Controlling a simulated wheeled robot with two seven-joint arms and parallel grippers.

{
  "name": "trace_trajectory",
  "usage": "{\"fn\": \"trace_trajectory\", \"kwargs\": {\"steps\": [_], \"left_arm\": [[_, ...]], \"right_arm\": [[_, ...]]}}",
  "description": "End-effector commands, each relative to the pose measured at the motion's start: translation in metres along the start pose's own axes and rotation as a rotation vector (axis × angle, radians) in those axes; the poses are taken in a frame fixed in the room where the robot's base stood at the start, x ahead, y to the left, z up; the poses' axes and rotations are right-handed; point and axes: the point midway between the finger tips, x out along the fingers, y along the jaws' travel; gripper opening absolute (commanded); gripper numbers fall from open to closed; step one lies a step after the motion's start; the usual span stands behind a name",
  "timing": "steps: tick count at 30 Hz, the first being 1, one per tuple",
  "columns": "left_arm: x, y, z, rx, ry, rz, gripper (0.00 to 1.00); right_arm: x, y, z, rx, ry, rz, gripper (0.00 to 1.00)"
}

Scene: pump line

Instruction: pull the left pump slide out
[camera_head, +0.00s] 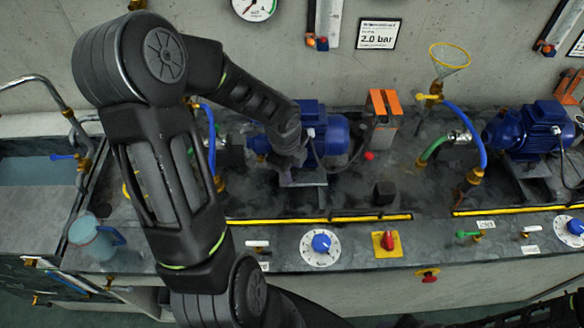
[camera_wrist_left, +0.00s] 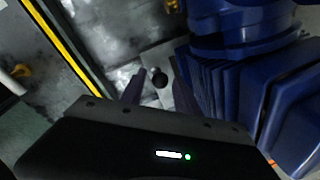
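The left pump (camera_head: 325,135) is a blue motor unit on the bench; its ribbed blue body also fills the right of the left wrist view (camera_wrist_left: 235,75). Below it is the pale grey plate of the left pump slide (camera_head: 305,179), which also shows in the left wrist view (camera_wrist_left: 155,58). A small dark round knob (camera_wrist_left: 160,77) stands at the plate. My left gripper (camera_wrist_left: 159,92) is open, with its two fingers apart and the knob between or just beyond their tips. I cannot tell if they touch it. In the head view my arm hides the fingers.
A yellow strip (camera_head: 330,219) runs along the bench front, with a white dial (camera_head: 320,247) and red switch (camera_head: 387,243) below. A black block (camera_head: 384,193) and orange-topped unit (camera_head: 383,108) stand right of the pump. A second blue pump (camera_head: 530,130) is farther right.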

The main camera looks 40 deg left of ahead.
Motion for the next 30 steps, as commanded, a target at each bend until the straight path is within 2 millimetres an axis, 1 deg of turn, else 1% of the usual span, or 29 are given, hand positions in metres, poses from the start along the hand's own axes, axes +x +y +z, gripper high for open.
{"fn": "trace_trajectory", "kwargs": {"steps": [1, 2, 13, 30], "left_arm": [[-0.0001, 0.0, 0.0, 0.0, 0.0, 0.0, 0.33], [-0.0001, 0.0, 0.0, 0.0, 0.0, 0.0, 0.3], [-0.0002, 0.0, 0.0, 0.0, 0.0, 0.0, 0.0], [-0.0003, -0.0001, 0.0001, 0.0, 0.0, 0.0, 0.0]], "right_arm": [[0.0, 0.0, 0.0, 0.0, 0.0, 0.0, 0.36], [0.0, 0.0, 0.0, 0.0, 0.0, 0.0, 0.36], [0.0001, 0.0001, 0.0, 0.0, 0.0, 0.0, 0.36], [0.0, 0.0001, 0.0, 0.0, 0.0, 0.0, 0.36]]}}
